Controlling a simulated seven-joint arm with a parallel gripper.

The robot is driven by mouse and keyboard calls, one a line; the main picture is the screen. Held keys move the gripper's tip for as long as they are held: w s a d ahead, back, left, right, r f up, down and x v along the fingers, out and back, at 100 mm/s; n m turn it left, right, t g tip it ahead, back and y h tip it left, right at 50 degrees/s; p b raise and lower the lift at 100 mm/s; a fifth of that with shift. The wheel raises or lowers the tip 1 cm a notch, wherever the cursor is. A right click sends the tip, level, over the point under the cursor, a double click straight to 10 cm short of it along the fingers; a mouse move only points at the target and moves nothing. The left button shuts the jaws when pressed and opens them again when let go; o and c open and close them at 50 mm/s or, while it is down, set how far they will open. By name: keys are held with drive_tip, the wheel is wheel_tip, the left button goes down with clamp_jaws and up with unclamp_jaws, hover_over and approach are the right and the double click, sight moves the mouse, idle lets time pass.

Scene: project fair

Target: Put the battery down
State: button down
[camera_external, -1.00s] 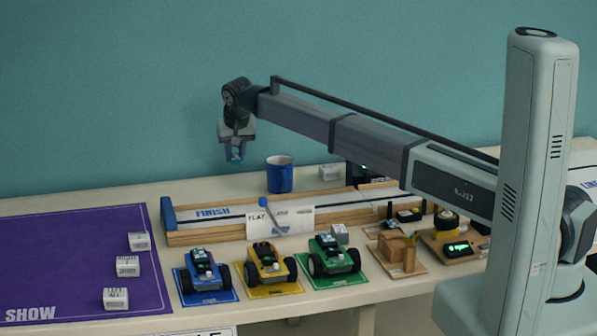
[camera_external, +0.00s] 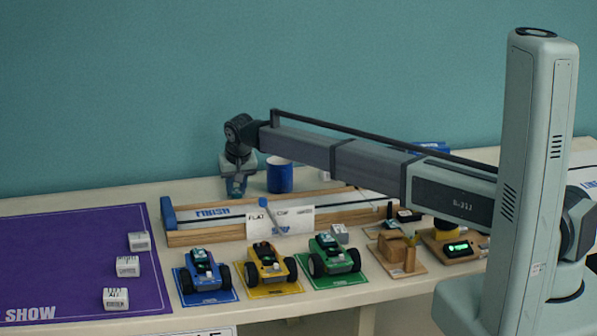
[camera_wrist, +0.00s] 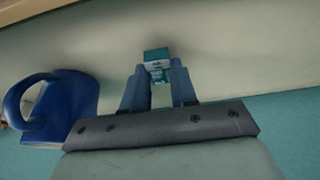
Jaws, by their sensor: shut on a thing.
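The battery (camera_wrist: 157,66) is a small teal block with a white label, held between the two fingertips of my gripper (camera_wrist: 157,80) in the wrist view. My gripper (camera_external: 237,190) is shut on it and hangs low behind the wooden track, left of the blue mug. In the external view the battery cannot be made out clearly at the fingertips. The pale table top (camera_wrist: 220,45) lies beyond the battery in the wrist view; I cannot tell whether the battery touches it.
The blue mug (camera_external: 279,175) stands close to the right of my gripper; it also shows at the left of the wrist view (camera_wrist: 70,105). The wooden track (camera_external: 205,239) with the FINISH strip runs in front. Three toy cars and a purple mat (camera_external: 70,250) lie nearer the front.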

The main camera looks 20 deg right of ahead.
drive_tip(key=shift+f, duration=0.3)
drive_tip(key=c, duration=0.9)
unclamp_jaws()
drive_tip(key=v, duration=1.2)
drive_tip(key=shift+r, duration=0.15)
